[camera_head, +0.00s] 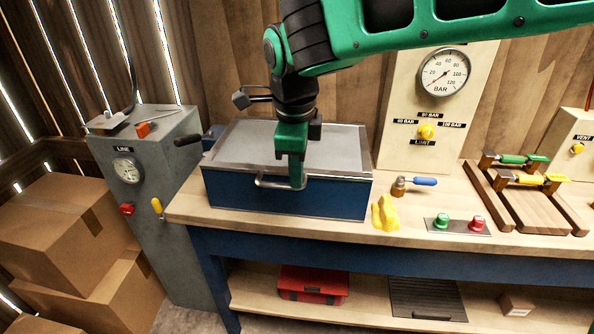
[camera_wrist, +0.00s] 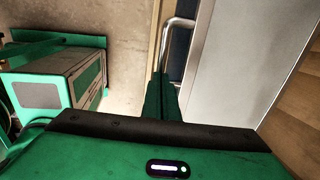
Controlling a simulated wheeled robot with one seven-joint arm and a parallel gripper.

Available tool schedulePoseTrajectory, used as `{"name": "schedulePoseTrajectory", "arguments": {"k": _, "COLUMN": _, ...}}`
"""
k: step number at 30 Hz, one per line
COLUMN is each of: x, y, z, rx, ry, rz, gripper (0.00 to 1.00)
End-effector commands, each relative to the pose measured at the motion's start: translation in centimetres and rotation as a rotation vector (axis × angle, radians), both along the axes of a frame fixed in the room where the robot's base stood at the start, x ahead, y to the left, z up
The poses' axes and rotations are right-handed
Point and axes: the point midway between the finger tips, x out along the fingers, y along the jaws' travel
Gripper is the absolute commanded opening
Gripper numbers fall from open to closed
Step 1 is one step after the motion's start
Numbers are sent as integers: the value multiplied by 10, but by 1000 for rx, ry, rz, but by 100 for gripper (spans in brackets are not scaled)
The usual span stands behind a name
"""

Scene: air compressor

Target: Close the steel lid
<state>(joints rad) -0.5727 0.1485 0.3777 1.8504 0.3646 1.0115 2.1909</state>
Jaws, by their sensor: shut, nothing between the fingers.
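The steel lid (camera_head: 342,150) lies about flat over the top of the blue box (camera_head: 230,195) on the workbench. I cannot tell whether a small gap is left under it. A bent metal handle (camera_head: 335,178) runs along the lid's front edge. My green gripper (camera_head: 297,184) points down at this front edge, with its fingers shut and empty beside the handle. In the wrist view the fingers (camera_wrist: 162,98) are together close to the handle (camera_wrist: 176,35), with the grey lid (camera_wrist: 240,60) to their right. Contact with the handle is unclear.
A grey cabinet (camera_head: 165,190) with a gauge stands left of the bench. A yellow cloth (camera_head: 385,213), a blue-handled valve (camera_head: 420,181) and green and red buttons (camera_head: 459,224) are right of the box. Cardboard boxes (camera_head: 60,225) are at the far left.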

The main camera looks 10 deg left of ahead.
Motion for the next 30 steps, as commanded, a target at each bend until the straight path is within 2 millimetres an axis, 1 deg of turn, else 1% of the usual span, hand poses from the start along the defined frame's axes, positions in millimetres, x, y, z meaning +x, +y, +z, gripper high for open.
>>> {"name": "schedulePoseTrajectory", "arguments": {"k": 1, "x": -5, "y": -1, "z": 1, "rx": -8, "ry": 9, "rz": 6, "gripper": 0}}
{"name": "schedulePoseTrajectory", "arguments": {"k": 2, "x": -6, "y": -2, "z": 7, "rx": -5, "ry": 3, "rz": 3, "gripper": 0}}
{"name": "schedulePoseTrajectory", "arguments": {"k": 6, "x": -11, "y": -4, "z": 41, "rx": 10, "ry": -20, "rz": -10, "gripper": 0}}
{"name": "schedulePoseTrajectory", "arguments": {"k": 12, "x": -20, "y": -4, "z": 86, "rx": 12, "ry": -24, "rz": -10, "gripper": 0}}
{"name": "schedulePoseTrajectory", "arguments": {"k": 15, "x": -25, "y": -3, "z": 106, "rx": 13, "ry": -26, "rz": -9, "gripper": 0}}
{"name": "schedulePoseTrajectory", "arguments": {"k": 18, "x": -28, "y": -4, "z": 121, "rx": 12, "ry": -25, "rz": -11, "gripper": 0}}
{"name": "schedulePoseTrajectory", "arguments": {"k": 21, "x": -29, "y": -4, "z": 130, "rx": 11, "ry": -25, "rz": -13, "gripper": 0}}
{"name": "schedulePoseTrajectory", "arguments": {"k": 26, "x": -31, "y": -6, "z": 137, "rx": 10, "ry": -26, "rz": -11, "gripper": 0}}
{"name": "schedulePoseTrajectory", "arguments": {"k": 29, "x": -24, "y": -22, "z": 136, "rx": -6, "ry": -29, "rz": 5, "gripper": 0}}
{"name": "schedulePoseTrajectory", "arguments": {"k": 30, "x": -18, "y": -34, "z": 135, "rx": -18, "ry": -32, "rz": 19, "gripper": 0}}
